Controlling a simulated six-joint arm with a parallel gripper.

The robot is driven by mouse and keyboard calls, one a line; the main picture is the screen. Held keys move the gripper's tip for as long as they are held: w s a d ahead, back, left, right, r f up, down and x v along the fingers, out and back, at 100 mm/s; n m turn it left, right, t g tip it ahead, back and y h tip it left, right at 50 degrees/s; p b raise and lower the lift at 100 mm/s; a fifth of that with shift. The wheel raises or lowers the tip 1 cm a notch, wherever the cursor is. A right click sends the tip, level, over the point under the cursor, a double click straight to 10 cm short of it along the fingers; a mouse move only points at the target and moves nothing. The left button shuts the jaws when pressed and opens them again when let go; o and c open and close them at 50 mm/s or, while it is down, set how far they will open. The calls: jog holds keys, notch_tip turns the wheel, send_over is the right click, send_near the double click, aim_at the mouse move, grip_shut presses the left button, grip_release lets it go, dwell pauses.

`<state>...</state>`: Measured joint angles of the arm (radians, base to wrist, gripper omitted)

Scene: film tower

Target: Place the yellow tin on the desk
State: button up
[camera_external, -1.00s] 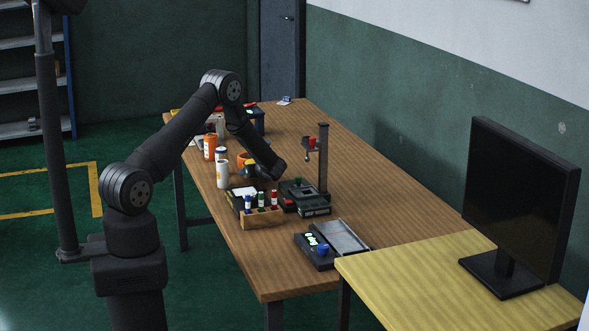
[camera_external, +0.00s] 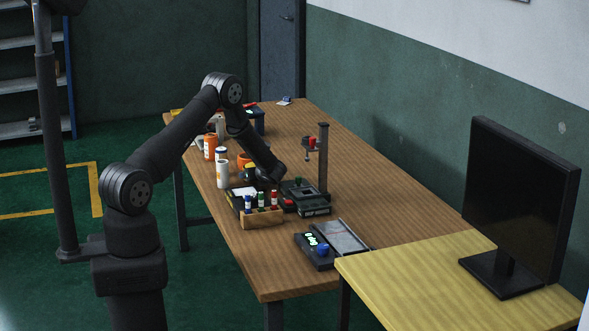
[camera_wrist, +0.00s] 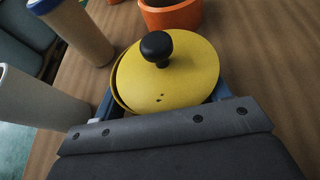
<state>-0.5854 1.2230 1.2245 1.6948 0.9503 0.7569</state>
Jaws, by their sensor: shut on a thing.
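The yellow tin, with a round yellow lid (camera_wrist: 190,75) and a black knob (camera_wrist: 156,47), fills the middle of the wrist view. My gripper (camera_wrist: 165,95) is shut on it, with a blue finger on each side. In the external view the tin (camera_external: 249,172) is a small yellow patch, mostly hidden by my gripper (camera_external: 262,176). I cannot tell whether its bottom touches the brown wooden desk (camera_external: 200,178).
An orange pot (camera_wrist: 172,14) stands just beyond the tin. Pale cylinders stand left of it, one of them white (camera_external: 222,174). A wooden rack of bottles (camera_external: 262,218) and a black device with a post (camera_external: 323,165) are nearby.

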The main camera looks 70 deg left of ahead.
jog(key=shift+f, duration=0.15)
jog(key=o, duration=1.3)
jog(key=shift+o, duration=0.2)
jog(key=v, duration=1.7)
jog(key=shift+d, duration=0.2)
jog(key=shift+a, duration=0.1)
jog(key=x, duration=1.7)
jog(key=shift+a, duration=0.15)
jog(key=shift+r, duration=0.2)
